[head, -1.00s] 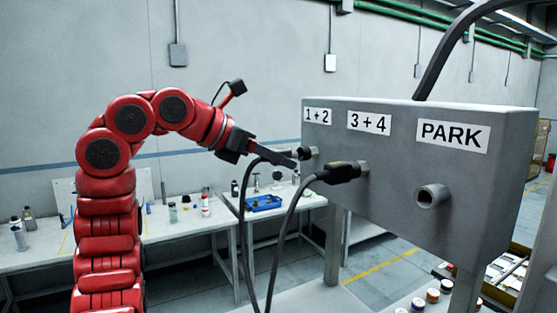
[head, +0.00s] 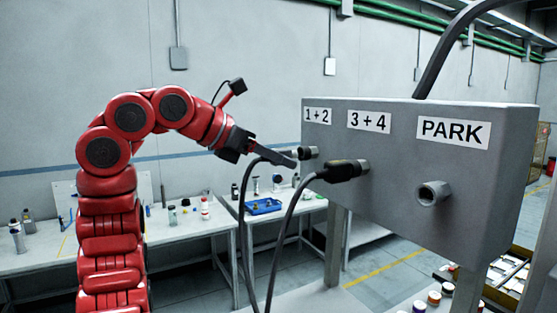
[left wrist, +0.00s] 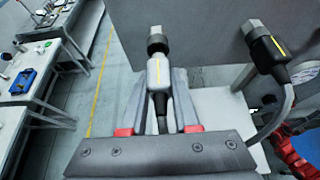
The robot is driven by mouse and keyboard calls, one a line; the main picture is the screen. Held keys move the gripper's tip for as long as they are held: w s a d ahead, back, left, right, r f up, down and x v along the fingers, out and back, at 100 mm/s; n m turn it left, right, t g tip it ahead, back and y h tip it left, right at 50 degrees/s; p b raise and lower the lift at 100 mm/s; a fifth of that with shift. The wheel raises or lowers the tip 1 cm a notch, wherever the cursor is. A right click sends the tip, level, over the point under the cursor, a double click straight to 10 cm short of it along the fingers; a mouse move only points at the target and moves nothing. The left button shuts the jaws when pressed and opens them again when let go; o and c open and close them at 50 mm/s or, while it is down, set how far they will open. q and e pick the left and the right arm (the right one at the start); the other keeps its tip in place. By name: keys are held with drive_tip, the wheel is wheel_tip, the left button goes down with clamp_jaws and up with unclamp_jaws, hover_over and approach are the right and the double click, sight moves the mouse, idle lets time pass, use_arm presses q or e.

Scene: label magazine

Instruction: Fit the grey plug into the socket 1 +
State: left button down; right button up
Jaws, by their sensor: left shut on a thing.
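My left gripper (head: 290,160) is shut on the grey plug (left wrist: 158,76), which has a yellow stripe and a dark nose. In the left wrist view the fingers (left wrist: 158,105) lie on both sides of its body. The nose points at the metal socket under the 1+2 label (head: 308,152), which also shows in the left wrist view (left wrist: 155,31). Nose and socket look in line and meet in the picture; I cannot tell how deep the nose sits. In the head view the fingers hide most of the plug. My right gripper is out of view.
A black plug (head: 343,171) sits at the 3+4 socket (head: 363,166), close beside; its cable hangs near my fingers. The PARK socket (head: 433,194) is empty on the grey box (head: 400,205). A bench (head: 180,237) with small items stands behind.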

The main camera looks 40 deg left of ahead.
use_arm(q)
drive_tip(key=shift+w, duration=0.1)
idle(0.8)
drive_tip(key=shift+w+d, duration=0.2)
drive_tip(key=shift+w, duration=0.3)
drive_tip(key=shift+w+d, duration=0.15)
drive_tip(key=shift+w, duration=0.35)
drive_tip(key=c, duration=0.6)
unclamp_jaws()
drive_tip(key=shift+s, duration=0.1)
drive_tip(key=p+v, duration=0.8)
drive_tip(key=v, duration=0.9)
drive_tip(key=shift+s+r, duration=0.15)
